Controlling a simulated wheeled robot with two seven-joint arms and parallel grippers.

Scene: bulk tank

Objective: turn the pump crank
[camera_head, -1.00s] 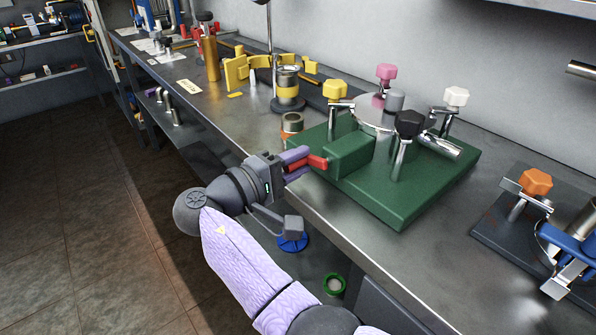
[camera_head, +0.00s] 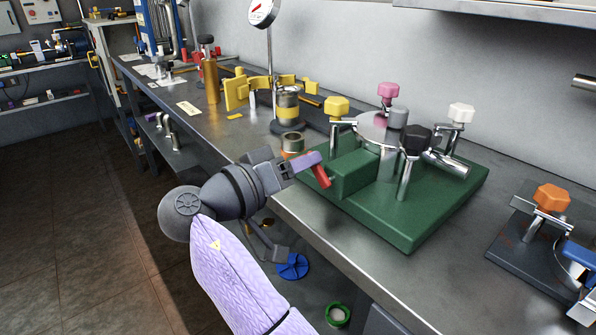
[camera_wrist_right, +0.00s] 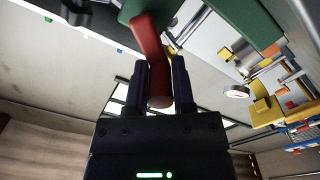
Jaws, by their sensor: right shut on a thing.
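The pump is a green block (camera_head: 352,171) on a green base plate (camera_head: 412,229) on the metal bench. A red crank (camera_head: 322,178) stands out at the left end of the block and slants up and left. My right gripper (camera_head: 312,166) is at the crank's outer end. In the right wrist view the red crank (camera_wrist_right: 152,58) runs down between the two dark fingers (camera_wrist_right: 161,82), and the gripper is shut on it. The purple finger hides part of the crank in the head view. My left gripper is not in view.
Yellow (camera_head: 337,107), pink (camera_head: 388,91), white (camera_head: 461,113) and black (camera_head: 415,139) knobs stand on the green base. An orange-knobbed fixture (camera_head: 551,198) is at the right.

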